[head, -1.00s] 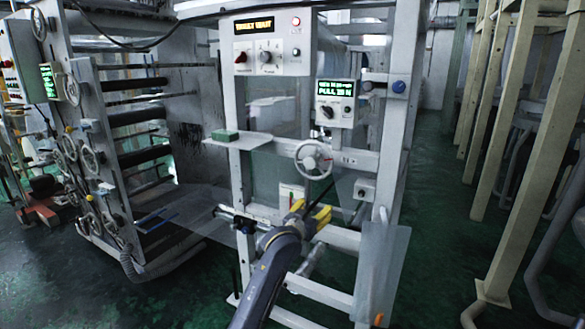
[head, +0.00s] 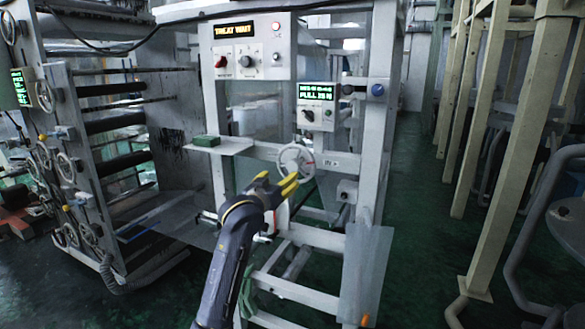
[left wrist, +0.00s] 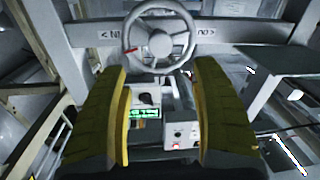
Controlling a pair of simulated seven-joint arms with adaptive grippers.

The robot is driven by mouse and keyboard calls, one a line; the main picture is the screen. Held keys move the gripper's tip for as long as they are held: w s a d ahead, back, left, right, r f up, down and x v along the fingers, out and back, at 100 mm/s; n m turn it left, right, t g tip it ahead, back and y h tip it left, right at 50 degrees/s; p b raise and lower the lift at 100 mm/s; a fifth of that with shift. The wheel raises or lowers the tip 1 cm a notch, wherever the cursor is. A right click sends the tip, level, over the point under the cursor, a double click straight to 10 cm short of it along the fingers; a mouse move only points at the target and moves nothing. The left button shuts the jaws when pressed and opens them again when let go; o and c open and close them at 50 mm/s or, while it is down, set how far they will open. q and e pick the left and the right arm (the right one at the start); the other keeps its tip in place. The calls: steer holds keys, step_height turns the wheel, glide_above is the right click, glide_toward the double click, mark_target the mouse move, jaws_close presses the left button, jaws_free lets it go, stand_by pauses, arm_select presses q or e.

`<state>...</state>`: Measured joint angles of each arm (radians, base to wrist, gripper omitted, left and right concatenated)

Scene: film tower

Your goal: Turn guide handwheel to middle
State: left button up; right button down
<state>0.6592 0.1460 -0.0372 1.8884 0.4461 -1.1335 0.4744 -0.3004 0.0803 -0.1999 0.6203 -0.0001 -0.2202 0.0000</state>
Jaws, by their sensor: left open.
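The guide handwheel (head: 296,162) is a white spoked wheel on the crossbar of the white frame. It also shows in the left wrist view (left wrist: 160,37), top centre, with a red mark at its left and printed labels on the bar at both sides. My left gripper (head: 289,183) is just below and in front of the wheel in the head view, its yellow fingers pointing toward it. In the left wrist view its fingers (left wrist: 160,85) are spread wide, with nothing between them; whether they touch the wheel cannot be told. My right gripper is not in view.
A control panel (head: 251,47) reads "TREAT WAIT". A smaller green-screen box (head: 318,105) hangs above the handwheel. A shelf (head: 230,149) with a green block (head: 206,141) juts out at left. A clear sheet (head: 364,275) stands at lower right.

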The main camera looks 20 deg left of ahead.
mark_target(292, 167)
arm_select(q)
steer(key=w, duration=1.1)
steer(key=shift+w+d, duration=0.35)
steer(key=shift+w, duration=0.05)
jaws_close()
